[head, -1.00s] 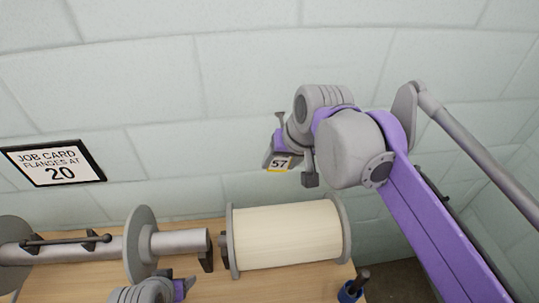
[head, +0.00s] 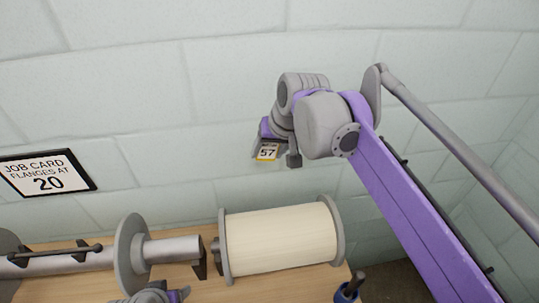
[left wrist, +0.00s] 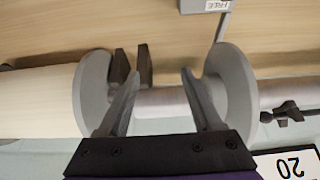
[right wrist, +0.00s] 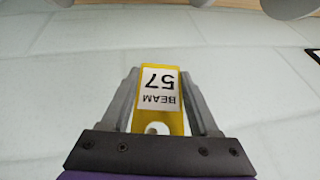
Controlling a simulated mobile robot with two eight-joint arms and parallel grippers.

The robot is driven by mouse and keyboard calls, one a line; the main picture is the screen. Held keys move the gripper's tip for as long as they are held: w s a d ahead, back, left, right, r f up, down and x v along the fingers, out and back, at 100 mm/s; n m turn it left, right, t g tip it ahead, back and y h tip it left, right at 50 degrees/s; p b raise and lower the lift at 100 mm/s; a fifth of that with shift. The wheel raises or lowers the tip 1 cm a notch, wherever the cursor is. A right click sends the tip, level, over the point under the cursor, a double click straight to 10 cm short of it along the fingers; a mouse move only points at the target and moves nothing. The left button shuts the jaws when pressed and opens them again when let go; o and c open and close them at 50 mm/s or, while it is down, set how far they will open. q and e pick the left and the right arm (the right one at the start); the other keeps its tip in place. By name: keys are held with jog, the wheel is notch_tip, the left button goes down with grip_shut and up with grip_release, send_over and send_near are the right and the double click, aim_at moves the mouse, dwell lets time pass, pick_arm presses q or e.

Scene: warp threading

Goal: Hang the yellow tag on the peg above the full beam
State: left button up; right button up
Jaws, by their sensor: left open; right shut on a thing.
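The yellow tag (right wrist: 161,90), with a white label reading BEAM 57 and a hole, is held between the fingers of my right gripper (right wrist: 163,95). In the head view the tag (head: 267,152) is in front of the wall, above the full beam (head: 280,240), a cream-wound roll between grey flanges. My right gripper (head: 268,142) is shut on it. No peg can be made out in any view. My left gripper (left wrist: 160,85) is open and empty, over the bare tube (left wrist: 160,101) beside a grey flange (left wrist: 98,92).
A bare beam with a grey flange (head: 131,254) lies left of the full beam on the wooden bench (head: 210,290). A framed job card reading 20 (head: 47,174) is on the wall at left. The wall around the tag is clear.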

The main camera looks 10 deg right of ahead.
jog(key=shift+w+f, duration=0.2)
jog(key=shift+w, duration=0.55)
jog(key=shift+w+f, duration=0.2)
jog(key=shift+w, duration=0.55)
jog(key=shift+w+f, duration=0.2)
jog(key=shift+w, duration=0.55)
jog(key=shift+f, duration=0.1)
jog(key=o, duration=1.4)
